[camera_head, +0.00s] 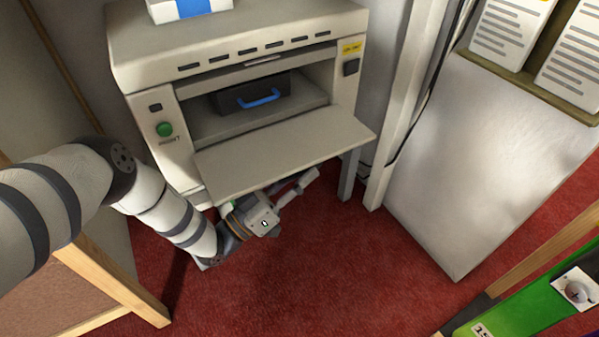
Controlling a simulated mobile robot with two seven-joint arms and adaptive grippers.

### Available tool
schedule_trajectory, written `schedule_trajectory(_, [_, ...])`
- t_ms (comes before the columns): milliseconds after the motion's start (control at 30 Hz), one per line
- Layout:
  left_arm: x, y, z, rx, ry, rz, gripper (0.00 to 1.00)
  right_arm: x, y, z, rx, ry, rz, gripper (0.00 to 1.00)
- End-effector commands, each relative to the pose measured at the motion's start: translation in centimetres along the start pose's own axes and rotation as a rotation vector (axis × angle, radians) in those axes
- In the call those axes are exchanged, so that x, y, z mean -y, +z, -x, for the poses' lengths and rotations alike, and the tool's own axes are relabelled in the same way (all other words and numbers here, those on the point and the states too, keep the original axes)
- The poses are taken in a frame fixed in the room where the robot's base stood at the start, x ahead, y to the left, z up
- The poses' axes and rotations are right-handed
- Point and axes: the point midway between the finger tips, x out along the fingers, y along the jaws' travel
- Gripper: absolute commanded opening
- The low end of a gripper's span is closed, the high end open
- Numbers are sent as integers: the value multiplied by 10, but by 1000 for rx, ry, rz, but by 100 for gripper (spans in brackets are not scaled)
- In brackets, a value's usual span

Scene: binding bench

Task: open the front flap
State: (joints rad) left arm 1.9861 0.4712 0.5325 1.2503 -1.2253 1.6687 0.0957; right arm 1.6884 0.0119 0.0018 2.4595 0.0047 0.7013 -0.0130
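The front flap (285,150) of the beige printer (235,42) is folded down and sticks out toward me, tilted slightly. The opening behind it shows a dark inner unit (250,96) with a blue handle (258,99). My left arm comes in from the left, and my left gripper (300,186) is below the flap's front edge. The flap hides part of the gripper, so I cannot tell whether its fingers are open or whether they touch the flap. My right gripper is not in view.
A green PRINT button (165,129) is on the printer's left front. A white panel (480,150) with paper stacks (508,32) stands at the right. A wooden-framed board (100,285) is at lower left, a green object (530,300) at lower right. Red carpet (340,270) between is clear.

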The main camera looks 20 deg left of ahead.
Motion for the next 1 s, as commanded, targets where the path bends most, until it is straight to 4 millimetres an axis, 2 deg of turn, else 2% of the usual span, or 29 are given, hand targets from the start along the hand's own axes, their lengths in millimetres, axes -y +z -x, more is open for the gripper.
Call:
schedule_trajectory(33, [0,0,0,0,0,0,25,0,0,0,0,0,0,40])
schedule_trajectory(133, [0,0,0,0,0,0,3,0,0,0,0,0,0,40])
schedule_trajectory(167, [0,0,0,0,0,0,0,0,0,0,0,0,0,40])
schedule_trajectory(367, [0,0,0,0,-1,3,0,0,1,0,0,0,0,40])
schedule_trajectory(567, [-11,-22,-9,-3,-60,151,0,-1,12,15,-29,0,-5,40])
schedule_trajectory(867, [-10,-19,-7,-1,-74,183,0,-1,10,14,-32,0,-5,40])
schedule_trajectory(900, [-10,-19,-7,-1,-74,182,16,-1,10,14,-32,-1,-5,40])
schedule_trajectory(967, [-10,-19,-7,0,-74,182,30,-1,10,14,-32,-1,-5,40])
schedule_trajectory(1000, [-10,-19,-7,-1,-74,182,30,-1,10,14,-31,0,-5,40])
